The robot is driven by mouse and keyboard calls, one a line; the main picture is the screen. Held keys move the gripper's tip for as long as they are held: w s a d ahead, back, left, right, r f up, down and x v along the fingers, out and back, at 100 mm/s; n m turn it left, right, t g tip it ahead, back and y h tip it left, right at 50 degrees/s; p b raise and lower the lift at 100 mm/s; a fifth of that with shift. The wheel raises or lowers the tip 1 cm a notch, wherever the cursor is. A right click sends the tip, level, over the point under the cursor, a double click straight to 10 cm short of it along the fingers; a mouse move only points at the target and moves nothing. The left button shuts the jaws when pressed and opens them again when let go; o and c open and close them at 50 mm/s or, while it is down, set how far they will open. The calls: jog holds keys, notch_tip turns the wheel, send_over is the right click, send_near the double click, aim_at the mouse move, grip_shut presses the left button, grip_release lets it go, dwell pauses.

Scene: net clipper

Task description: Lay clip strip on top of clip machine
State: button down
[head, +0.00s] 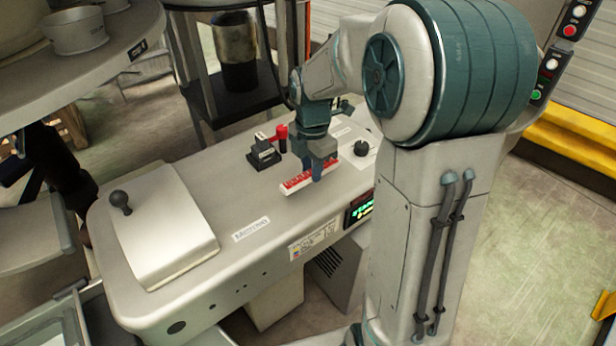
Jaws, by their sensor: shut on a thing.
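The clip machine (252,215) is a long pale grey bench-like unit with rounded ends, running from lower left to the upper right. The clip strip (298,183) is a short red and white bar. My gripper (319,173) points down over the right half of the machine's top and is shut on the strip. The strip lies level at or just above the top surface; I cannot tell whether it touches. My fingers hide part of it.
A black block with a red lever (264,152) stands just behind the strip. A black knob (361,148) and a lit display (358,209) are to its right. A raised lid with a ball handle (160,225) covers the left end. The top between is clear.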

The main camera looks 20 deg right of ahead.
aim_at(308, 190)
jog(key=shift+w+a+f, duration=0.35)
jog(key=shift+f, duration=1.95)
jog(key=shift+f, duration=0.15)
jog(key=c, duration=1.2)
grip_release()
jog(key=shift+c, duration=0.2)
